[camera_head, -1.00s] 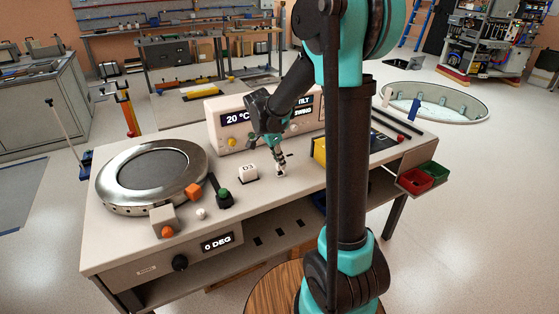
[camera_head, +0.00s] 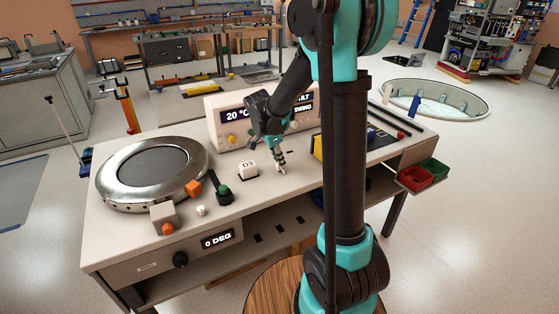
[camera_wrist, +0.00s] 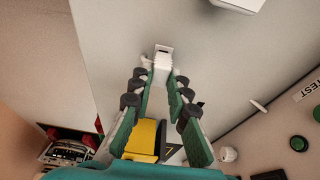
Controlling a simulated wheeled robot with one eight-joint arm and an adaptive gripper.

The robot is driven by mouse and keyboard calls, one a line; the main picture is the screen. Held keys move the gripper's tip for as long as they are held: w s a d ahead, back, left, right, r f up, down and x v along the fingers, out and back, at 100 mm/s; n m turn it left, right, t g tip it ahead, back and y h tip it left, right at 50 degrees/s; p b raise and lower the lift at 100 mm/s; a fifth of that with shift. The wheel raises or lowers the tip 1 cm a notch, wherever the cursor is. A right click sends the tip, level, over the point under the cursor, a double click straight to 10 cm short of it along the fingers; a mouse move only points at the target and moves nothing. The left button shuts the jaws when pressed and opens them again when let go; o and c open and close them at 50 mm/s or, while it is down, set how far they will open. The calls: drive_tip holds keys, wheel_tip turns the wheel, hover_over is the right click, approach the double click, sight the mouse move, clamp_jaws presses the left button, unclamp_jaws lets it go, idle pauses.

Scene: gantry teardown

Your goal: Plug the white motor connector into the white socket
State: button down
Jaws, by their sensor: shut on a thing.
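My gripper (camera_wrist: 160,82) points down over the workbench top, and its fingertips are close together on a small white connector (camera_wrist: 162,64). In the head view, my gripper (camera_head: 281,164) is above the bench just right of a white block marked D3 (camera_head: 248,170). A bit of white shows at the fingertips there, too small to make out. I cannot tell whether the connector touches anything below it. I cannot identify the white socket with certainty in either view.
A round metal-rimmed plate (camera_head: 110,190) takes up the bench's left end. A control panel (camera_head: 212,118) stands behind my gripper. A yellow block (camera_wrist: 143,136) sits nearby. Red and green bins (camera_head: 414,179) hang at right.

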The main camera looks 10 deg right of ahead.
drive_tip(key=shift+f, duration=0.2)
drive_tip(key=shift+f, duration=0.3)
drive_tip(key=c, duration=1.4)
unclamp_jaws()
drive_tip(key=shift+d+v, duration=0.45)
drive_tip(key=shift+v, duration=7.45)
drive_tip(key=s+d+f+n+t+y, duration=0.1)
drive_tip(key=s+d+f+n, duration=0.2)
drive_tip(key=s+f+n, duration=0.4)
drive_tip(key=s+d+f+n+t+y, duration=0.2)
drive_tip(key=s+d+f+n, duration=0.2)
drive_tip(key=s, duration=0.9)
wheel_tip(320, 180, down, 6)
drive_tip(key=n, duration=0.3)
drive_tip(key=shift+s+d, duration=0.2)
drive_tip(key=shift+s, duration=0.1)
